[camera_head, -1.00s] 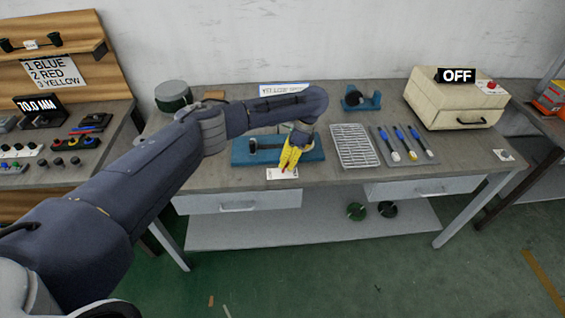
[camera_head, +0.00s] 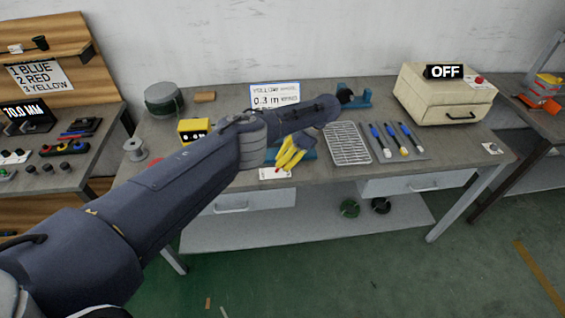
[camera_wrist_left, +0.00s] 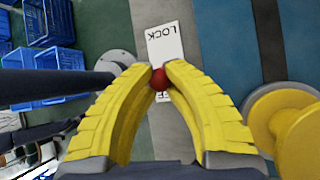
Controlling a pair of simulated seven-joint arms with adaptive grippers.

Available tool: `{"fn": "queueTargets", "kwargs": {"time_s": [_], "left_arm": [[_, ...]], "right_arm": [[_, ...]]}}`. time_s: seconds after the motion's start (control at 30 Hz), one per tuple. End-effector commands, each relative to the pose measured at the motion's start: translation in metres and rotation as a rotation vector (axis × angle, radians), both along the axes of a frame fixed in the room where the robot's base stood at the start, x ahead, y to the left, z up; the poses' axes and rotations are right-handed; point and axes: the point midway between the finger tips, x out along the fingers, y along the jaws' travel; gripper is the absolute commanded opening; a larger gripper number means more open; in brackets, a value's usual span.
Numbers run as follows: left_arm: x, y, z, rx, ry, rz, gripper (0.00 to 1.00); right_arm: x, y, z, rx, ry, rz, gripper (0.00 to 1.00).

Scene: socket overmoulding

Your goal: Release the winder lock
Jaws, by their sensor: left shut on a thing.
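My left gripper (camera_head: 281,172), with yellow fingers, is at the front edge of the blue winder base (camera_head: 308,150). In the left wrist view its fingertips (camera_wrist_left: 160,76) are closed around a small red ball knob (camera_wrist_left: 159,80). The knob is over a white label (camera_wrist_left: 165,42) that reads LOCK at its far end; the lettering at its near end is mostly hidden by the fingers. The label also shows in the head view (camera_head: 268,174). A yellow spool (camera_wrist_left: 285,125) is beside the right finger. My forearm hides most of the winder in the head view. My right gripper is out of view.
A beige machine (camera_head: 440,95) marked OFF stands beyond. A yellow box (camera_head: 193,130) and grey spool (camera_head: 135,150) are at left. A sign (camera_head: 275,95) stands behind my arm.

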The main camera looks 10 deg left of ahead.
Motion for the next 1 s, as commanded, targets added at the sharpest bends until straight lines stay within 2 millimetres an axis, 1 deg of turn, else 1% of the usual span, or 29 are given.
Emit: {"fn": "queueTargets", "kwargs": {"time_s": [0.43,0.47,0.73,0.77,1.0], "left_arm": [[-0.0008,-0.0006,-0.0015,0.002,0.002,0.001,0.00],[-0.0008,-0.0006,-0.0016,0.002,0.002,0.001,0.13],[-0.0005,-0.0006,-0.0010,0.002,0.002,0.001,0.45],[-0.0005,-0.0006,-0.0010,0.002,0.001,0.001,0.46],[-0.0002,-0.0005,-0.0002,0.002,0.001,0.001,0.46]], "right_arm": [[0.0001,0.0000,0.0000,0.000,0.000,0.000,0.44],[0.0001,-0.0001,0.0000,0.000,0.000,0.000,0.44],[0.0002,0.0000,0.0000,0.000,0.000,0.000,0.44],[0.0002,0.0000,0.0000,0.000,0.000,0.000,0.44],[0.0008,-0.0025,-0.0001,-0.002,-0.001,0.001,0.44]]}}
